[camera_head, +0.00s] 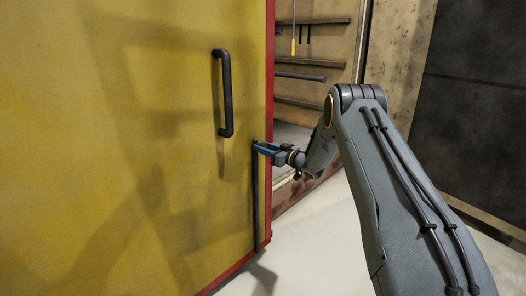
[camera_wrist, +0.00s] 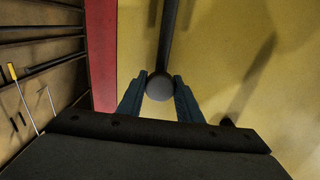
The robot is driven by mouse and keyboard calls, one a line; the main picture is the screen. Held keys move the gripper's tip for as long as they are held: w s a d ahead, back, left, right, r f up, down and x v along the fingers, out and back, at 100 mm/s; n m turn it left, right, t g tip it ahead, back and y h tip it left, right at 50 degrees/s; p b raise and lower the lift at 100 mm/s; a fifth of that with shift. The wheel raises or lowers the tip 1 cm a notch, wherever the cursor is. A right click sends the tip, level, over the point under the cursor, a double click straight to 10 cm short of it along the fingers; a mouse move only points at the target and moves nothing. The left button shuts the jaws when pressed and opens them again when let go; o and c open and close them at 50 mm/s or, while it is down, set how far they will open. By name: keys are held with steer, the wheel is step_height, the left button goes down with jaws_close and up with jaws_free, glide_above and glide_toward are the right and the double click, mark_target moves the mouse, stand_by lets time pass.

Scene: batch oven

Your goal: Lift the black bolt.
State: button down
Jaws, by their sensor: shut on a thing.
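The black bolt (camera_head: 255,200) is an upright dark rod along the right edge of the yellow door, its lower end near the door's bottom edge. My gripper (camera_head: 257,146) is at the bolt's upper end, coming from the right. In the wrist view, the bolt (camera_wrist: 168,38) runs up and away from a round dark knob (camera_wrist: 160,87). The two blue fingers of my gripper (camera_wrist: 160,78) are shut on the bolt at the knob, one on each side. Whether the bolt's lower end touches the floor is not clear.
The yellow door (camera_head: 120,150) with red edging fills the left. A black handle (camera_head: 226,95) stands out from it, above and left of my gripper. Behind the door is a wall rack (camera_head: 315,60) with bars and a yellow-handled tool (camera_head: 293,45). Pale floor (camera_head: 315,245) is clear below.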

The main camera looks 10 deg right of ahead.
steer(key=c, duration=1.3)
jaws_free()
steer(key=shift+r, duration=0.4)
steer(key=shift+o, duration=0.2)
steer(key=shift+f, duration=0.1)
steer(key=v, duration=0.8)
steer(key=shift+w, duration=0.1)
